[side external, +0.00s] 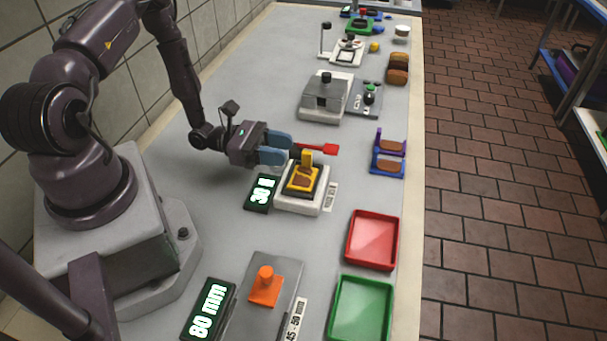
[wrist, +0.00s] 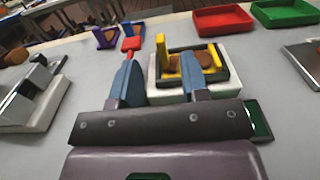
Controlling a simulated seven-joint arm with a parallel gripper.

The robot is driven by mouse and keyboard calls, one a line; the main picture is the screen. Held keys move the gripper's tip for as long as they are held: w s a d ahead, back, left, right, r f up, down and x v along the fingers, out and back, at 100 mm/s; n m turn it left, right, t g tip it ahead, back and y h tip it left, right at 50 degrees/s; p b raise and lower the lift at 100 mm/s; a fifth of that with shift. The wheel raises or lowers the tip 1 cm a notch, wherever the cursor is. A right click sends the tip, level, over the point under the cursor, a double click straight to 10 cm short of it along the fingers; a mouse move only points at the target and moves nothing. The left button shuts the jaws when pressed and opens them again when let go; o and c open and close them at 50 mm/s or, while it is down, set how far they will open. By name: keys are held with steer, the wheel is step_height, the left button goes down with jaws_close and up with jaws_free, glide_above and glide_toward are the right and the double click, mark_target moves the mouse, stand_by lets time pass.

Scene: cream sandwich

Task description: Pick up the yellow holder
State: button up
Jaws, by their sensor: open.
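The yellow holder (side external: 307,172) sits on a white scale-like base (side external: 298,203) with a dark top, and a brown slice lies in it. In the wrist view the yellow holder (wrist: 188,70) shows just beyond my right fingertip, with its upright yellow tab at its left. My gripper (side external: 284,147) is open, its two blue fingers level above the table beside the holder, on the far side in the side view. In the wrist view my gripper (wrist: 160,85) has nothing between its fingers. The right finger hides part of the white base.
A red spatula-like tool (side external: 325,149) lies beyond the fingers. A green-lit display (side external: 262,194) stands beside the base. Purple and blue holders (side external: 388,158) stand at the right, with red (side external: 372,212) and green (side external: 362,278) trays nearer. A grey machine (side external: 323,98) stands behind.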

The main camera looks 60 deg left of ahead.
mark_target(304, 152)
steer(key=shift+x, duration=2.7)
steer(key=shift+s, duration=0.1)
jaws_close()
